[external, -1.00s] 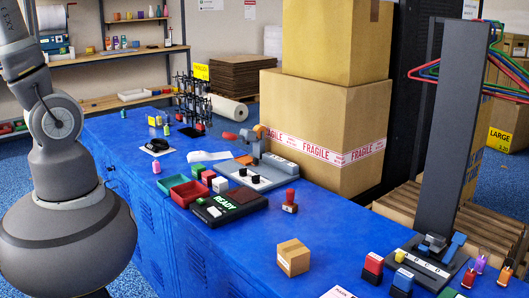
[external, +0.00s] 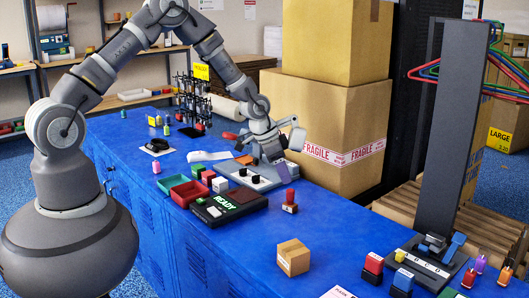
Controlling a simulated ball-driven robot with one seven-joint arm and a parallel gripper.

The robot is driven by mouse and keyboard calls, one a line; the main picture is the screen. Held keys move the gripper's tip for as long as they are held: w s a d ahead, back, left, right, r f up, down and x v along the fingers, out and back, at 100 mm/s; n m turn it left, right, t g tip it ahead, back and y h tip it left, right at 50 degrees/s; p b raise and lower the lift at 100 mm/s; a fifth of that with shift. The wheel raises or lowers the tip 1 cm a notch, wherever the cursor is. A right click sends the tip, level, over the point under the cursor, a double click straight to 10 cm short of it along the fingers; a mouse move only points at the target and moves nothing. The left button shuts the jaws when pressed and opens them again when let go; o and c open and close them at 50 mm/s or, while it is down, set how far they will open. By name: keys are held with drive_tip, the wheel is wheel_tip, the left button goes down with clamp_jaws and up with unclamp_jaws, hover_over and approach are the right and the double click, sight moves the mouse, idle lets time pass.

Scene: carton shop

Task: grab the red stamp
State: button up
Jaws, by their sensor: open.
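The red stamp (external: 290,198), with a red handle on a dark base, stands upright on the blue bench top in front of the large carton. My gripper (external: 283,173) is open, a little behind and above the stamp, over the grey device with black knobs. It looks apart from the stamp, though the small view makes the exact gap hard to judge. My gripper and wrist partly hide the back of the grey device.
Large stacked cartons (external: 335,120) stand close behind my gripper. A black READY box (external: 226,206), a red tray (external: 189,192) and a green tray (external: 174,181) lie left of the stamp. A small carton (external: 293,257) stands in front. Bare bench (external: 340,225) lies to the right.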

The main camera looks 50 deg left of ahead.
sight(290, 189)
drive_tip(key=b+x, duration=0.1)
drive_tip(key=x, duration=0.1)
drive_tip(key=b+x, duration=0.1)
drive_tip(key=x, duration=0.2)
drive_tip(key=b+x, duration=0.1)
drive_tip(key=x, duration=0.2)
drive_tip(key=shift+a+f+b, duration=0.3)
drive_tip(key=shift+a+b, duration=0.05)
drive_tip(key=shift+r, duration=0.15)
drive_tip(key=shift+c, duration=0.7)
clamp_jaws()
